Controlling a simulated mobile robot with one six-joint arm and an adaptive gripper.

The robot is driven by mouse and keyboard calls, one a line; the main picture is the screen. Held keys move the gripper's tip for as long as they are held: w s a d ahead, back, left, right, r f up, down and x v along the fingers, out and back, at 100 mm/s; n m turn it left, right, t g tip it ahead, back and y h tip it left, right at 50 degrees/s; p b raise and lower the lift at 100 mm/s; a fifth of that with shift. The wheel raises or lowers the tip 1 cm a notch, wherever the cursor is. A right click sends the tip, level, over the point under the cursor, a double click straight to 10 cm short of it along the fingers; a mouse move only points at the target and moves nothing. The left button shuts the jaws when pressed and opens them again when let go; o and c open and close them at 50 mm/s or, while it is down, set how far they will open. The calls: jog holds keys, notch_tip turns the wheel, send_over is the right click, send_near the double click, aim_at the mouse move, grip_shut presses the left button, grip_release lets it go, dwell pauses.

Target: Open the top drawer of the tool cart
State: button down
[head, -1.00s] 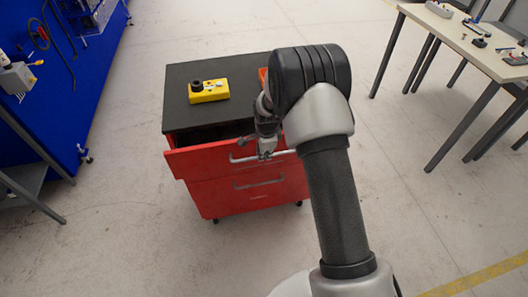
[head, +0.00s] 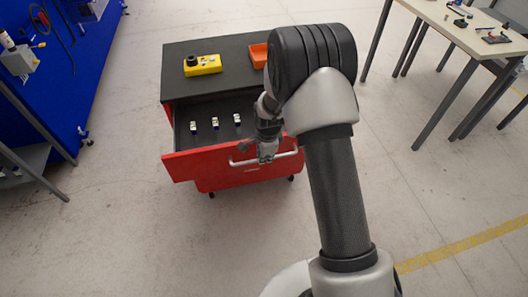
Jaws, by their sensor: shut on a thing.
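The red tool cart (head: 167,110) with a black top (head: 214,87) stands in the middle of the head view. Its top drawer (head: 192,165) is pulled well out, and the dark inside shows. Several small white-and-dark items (head: 214,124) lie in a row in the drawer. My gripper (head: 266,155) is at the drawer's grey bar handle (head: 286,158) and is shut on it. My arm hides the right part of the cart and drawer.
A yellow device with a black knob (head: 202,66) and an orange tray (head: 259,54) sit on the cart top. A blue panel (head: 80,95) stands at left, a table (head: 455,27) with small items at upper right. Open floor surrounds the cart.

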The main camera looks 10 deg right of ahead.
jog(key=shift+s, duration=0.1)
jog(key=c, duration=1.7)
grip_release()
jog(key=shift+o, duration=0.2)
jog(key=shift+r, duration=0.1)
notch_tip(320, 180, up, 12)
jog(key=s, duration=0.2)
jog(key=shift+s+f, duration=0.2)
jog(key=shift+w, duration=0.1)
